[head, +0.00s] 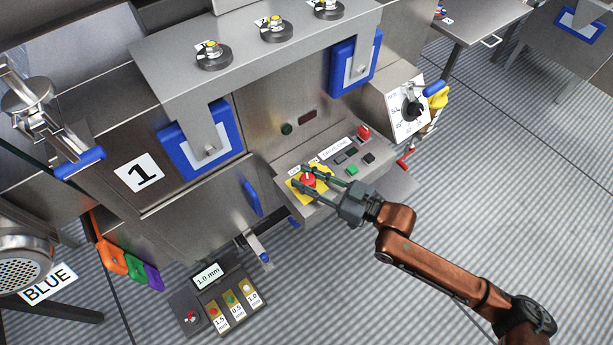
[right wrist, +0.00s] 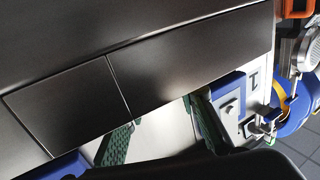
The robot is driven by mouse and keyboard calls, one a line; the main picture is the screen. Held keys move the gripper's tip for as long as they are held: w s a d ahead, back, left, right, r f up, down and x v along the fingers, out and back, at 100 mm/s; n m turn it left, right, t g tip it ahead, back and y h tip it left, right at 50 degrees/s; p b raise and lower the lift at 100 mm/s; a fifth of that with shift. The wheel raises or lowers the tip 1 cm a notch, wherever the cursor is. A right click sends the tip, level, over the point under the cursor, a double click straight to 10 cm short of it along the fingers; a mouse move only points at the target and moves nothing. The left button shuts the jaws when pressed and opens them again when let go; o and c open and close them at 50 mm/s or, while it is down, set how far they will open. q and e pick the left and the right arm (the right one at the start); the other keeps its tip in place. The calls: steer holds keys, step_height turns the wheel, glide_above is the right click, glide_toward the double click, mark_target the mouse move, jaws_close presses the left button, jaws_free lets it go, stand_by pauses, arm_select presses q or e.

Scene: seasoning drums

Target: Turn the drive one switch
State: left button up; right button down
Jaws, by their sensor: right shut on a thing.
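A red switch knob (head: 308,180) sits on a yellow plate (head: 294,190) at the left end of the sloped control panel (head: 325,168). Small labels stand beside it, too small to read surely. My right gripper (head: 305,183) reaches in from the right, its two fingers on either side of the red knob and shut on it. In the right wrist view the green-padded fingers (right wrist: 164,130) stand apart, and the knob is hidden there. My left gripper is not in view.
The panel also carries a green button (head: 352,170), black buttons and a red switch (head: 363,132). A dial box (head: 405,105) stands to the right. Blue handles (head: 252,198) stick out from the machine. A button box (head: 215,300) lies low at left. Striped floor lies open at lower right.

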steer(key=shift+r, duration=0.15)
steer(key=c, duration=1.5)
jaws_free()
steer(key=shift+s+d+f, duration=0.2)
steer(key=shift+s+d, duration=0.1)
steer(key=shift+d, duration=0.2)
steer(key=v, duration=1.1)
